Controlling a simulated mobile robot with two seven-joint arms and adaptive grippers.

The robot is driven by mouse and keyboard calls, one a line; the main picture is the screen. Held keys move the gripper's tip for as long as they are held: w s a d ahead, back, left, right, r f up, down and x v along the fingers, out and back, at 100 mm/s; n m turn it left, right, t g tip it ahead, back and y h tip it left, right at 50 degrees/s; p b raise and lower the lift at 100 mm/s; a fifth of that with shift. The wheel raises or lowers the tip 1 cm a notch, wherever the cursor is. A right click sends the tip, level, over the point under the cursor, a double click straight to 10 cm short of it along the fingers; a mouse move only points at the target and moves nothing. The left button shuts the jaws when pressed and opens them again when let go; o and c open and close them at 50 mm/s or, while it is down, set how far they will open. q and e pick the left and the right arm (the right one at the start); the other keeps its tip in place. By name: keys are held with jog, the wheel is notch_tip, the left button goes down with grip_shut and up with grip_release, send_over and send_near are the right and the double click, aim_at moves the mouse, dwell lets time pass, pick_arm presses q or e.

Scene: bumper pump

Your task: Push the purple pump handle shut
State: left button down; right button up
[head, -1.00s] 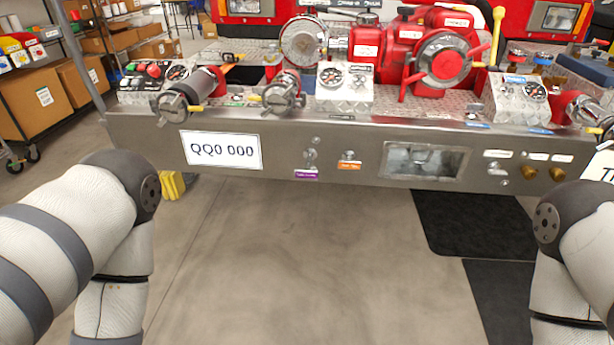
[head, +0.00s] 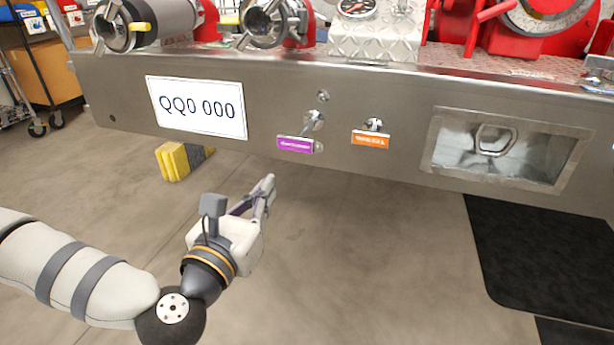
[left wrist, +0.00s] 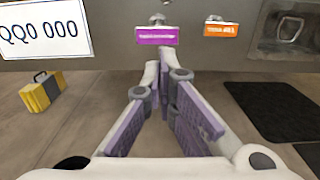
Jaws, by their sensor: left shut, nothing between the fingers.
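The purple pump handle (head: 296,144) is a small purple-labelled tab on the front of the steel bumper (head: 340,90). A metal stem joins it to the bumper at its upper right. In the left wrist view the purple handle (left wrist: 156,36) is at the top centre, just beyond the fingertips. My left gripper (head: 268,182) is shut and empty, below and a little left of the handle, apart from it in the head view. In the left wrist view its fingers (left wrist: 163,62) meet at the tips and point at the handle. My right gripper is not in view.
An orange-labelled handle (head: 370,139) sits to the right of the purple one. A recessed metal box (head: 508,150) is further right. A plate reading QQ0 000 (head: 197,106) is on the left. A yellow block (head: 173,160) stands on the floor below. Open floor lies under the bumper.

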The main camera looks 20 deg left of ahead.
aim_at(297, 145)
pick_arm(q)
jog(key=w+b, duration=0.1)
jog(key=w, duration=0.5)
jog(key=w+b, duration=0.1)
jog(key=w, duration=0.6)
jog(key=shift+d+b, duration=0.2)
jog(key=shift+b, duration=0.15)
jog(key=shift+r, duration=0.1)
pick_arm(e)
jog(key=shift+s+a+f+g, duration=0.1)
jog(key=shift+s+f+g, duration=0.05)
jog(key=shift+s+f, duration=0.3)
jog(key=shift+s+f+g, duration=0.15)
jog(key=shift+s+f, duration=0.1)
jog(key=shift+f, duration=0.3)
